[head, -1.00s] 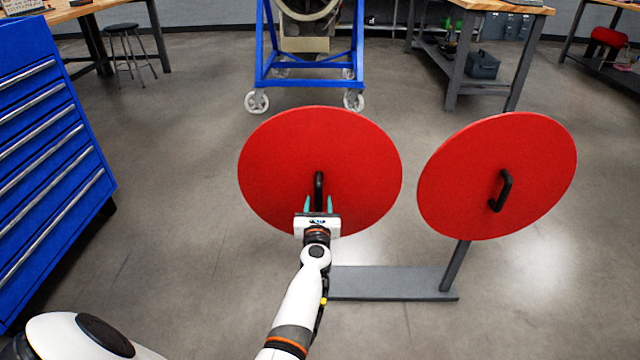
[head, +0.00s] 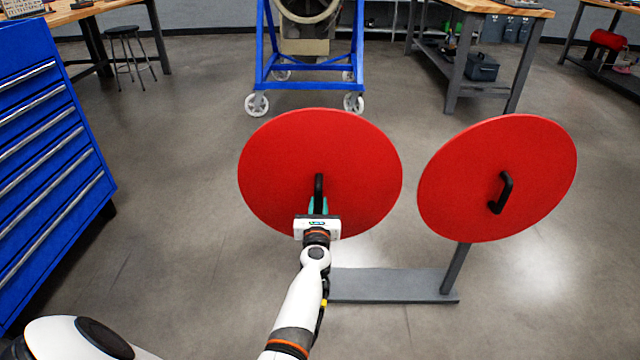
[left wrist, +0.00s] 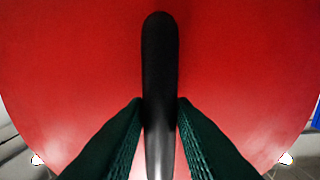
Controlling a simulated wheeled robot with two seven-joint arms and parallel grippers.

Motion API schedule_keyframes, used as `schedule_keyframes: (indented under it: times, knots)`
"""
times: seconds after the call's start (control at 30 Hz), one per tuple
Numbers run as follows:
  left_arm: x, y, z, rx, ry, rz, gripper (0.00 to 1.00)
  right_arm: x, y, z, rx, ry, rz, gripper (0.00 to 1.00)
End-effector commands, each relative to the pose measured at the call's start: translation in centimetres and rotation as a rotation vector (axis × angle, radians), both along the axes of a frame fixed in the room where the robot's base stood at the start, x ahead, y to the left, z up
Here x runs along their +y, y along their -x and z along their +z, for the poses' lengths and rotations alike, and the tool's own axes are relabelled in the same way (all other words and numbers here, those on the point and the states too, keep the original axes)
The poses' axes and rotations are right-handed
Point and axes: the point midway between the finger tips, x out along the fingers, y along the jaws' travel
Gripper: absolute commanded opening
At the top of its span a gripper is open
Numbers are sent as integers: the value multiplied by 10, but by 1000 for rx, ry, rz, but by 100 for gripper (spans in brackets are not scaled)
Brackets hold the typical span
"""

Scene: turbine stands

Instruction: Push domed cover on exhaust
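A round red cover (head: 280,150) with a black vertical handle (head: 319,188) faces me in the middle of the head view. Its domed shape cannot be made out from here. A second red disc (head: 460,180) with a black handle (head: 500,193) is to the right, on a post. My left gripper (head: 318,206) is at the middle cover's handle, its teal fingers closed in on both sides of it. The left wrist view shows the fingers (left wrist: 160,125) against the handle (left wrist: 160,60), with the red face (left wrist: 80,70) behind. What is behind the middle cover is hidden. My right gripper is not in view.
A grey stand base (head: 390,285) with a post lies on the floor below the discs. A blue wheeled frame (head: 310,75) stands behind. A blue drawer cabinet (head: 50,160) is at the left. Workbenches line the back. Floor between is clear.

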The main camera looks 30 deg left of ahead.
Motion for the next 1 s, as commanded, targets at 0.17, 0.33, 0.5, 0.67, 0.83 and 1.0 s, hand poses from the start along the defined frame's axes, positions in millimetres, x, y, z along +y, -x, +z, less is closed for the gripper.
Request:
schedule_keyframes:
  times: [0.17,0.33,0.5,0.67,0.83,1.0]
  knots:
    - [0,0,0,0,0,0,0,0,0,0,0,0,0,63]
    - [0,0,3,-3,-2,0,0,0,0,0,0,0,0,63]
    - [-1,1,2,-3,-2,0,0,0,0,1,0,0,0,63]
    - [-3,4,2,-3,-3,0,0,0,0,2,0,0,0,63]
    - [-5,8,2,-3,-2,0,0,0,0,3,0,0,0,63]
    - [-7,10,2,-3,-2,0,0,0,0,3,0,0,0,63]
